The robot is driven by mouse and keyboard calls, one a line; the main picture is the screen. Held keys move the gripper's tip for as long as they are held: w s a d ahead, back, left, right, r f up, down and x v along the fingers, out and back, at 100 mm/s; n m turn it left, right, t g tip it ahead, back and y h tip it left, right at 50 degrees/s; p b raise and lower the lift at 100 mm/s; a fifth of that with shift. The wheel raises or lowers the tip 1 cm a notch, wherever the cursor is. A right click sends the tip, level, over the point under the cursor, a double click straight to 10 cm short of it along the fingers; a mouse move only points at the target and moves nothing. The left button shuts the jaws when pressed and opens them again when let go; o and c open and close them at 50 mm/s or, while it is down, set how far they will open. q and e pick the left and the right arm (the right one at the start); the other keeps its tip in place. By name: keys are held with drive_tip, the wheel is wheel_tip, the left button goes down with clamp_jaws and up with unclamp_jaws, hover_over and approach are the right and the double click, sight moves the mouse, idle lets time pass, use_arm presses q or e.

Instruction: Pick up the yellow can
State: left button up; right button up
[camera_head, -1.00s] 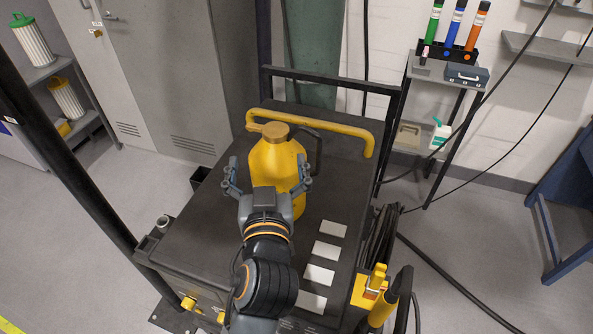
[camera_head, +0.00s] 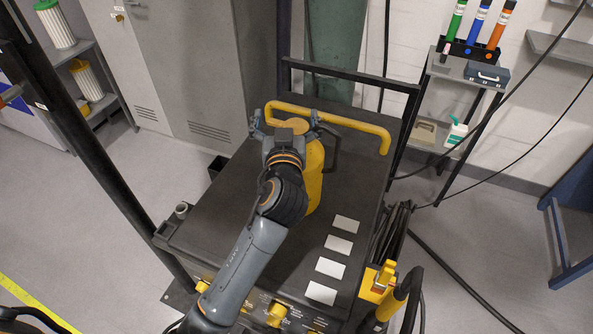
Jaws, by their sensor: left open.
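The yellow can (camera_head: 314,178) stands upright on the dark cart top (camera_head: 232,215), with a brownish cap (camera_head: 297,124) and a dark handle on its right side. My left gripper (camera_head: 287,119) is open at the top of the can, with one finger on each side of the cap in the picture. I cannot tell whether the fingers touch the can. My gripper and forearm hide much of the can's left and front. My right gripper is not in view.
A yellow bar (camera_head: 355,127) runs along the cart's back edge. Several white cards (camera_head: 338,245) lie on the cart's right side. A black post (camera_head: 95,170) stands at the left. A small shelf (camera_head: 462,72) with coloured tubes is at the back right.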

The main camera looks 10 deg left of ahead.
use_arm(q)
drive_tip(key=shift+s+r, duration=0.1)
drive_tip(key=shift+s, duration=0.05)
drive_tip(key=shift+c, duration=0.4)
drive_tip(key=c, duration=1.8)
drive_tip(key=shift+c, duration=0.2)
drive_tip(key=shift+r, duration=0.25)
drive_tip(key=shift+f, duration=0.1)
